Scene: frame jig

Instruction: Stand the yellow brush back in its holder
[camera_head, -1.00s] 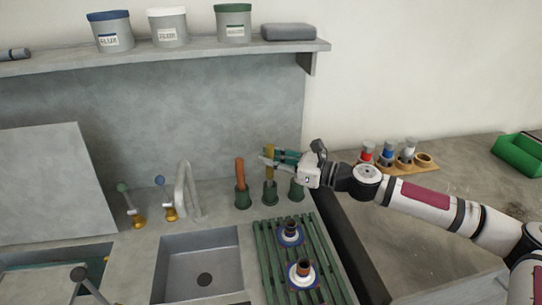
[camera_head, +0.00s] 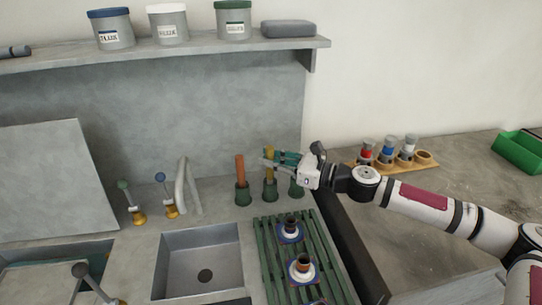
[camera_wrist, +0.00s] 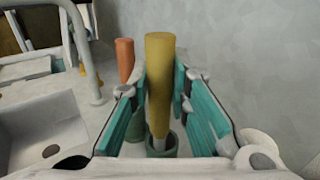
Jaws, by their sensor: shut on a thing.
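The yellow brush (camera_head: 269,165) stands upright at the back of the counter, its lower end in the middle green holder (camera_head: 270,190). My gripper (camera_head: 272,159) reaches in from the right and is shut on the brush's handle. In the wrist view the yellow brush (camera_wrist: 159,85) rises between the teal finger pads, and its lower pale part enters the holder's round mouth (camera_wrist: 160,147). How deep it sits is hidden inside the holder.
An orange-handled brush (camera_head: 240,171) stands in a green holder to the left; another green holder (camera_head: 297,188) is behind my gripper at right. A sink (camera_head: 198,262) and a green slatted rack (camera_head: 272,262) with flanged parts lie in front. A shelf (camera_head: 200,52) is above.

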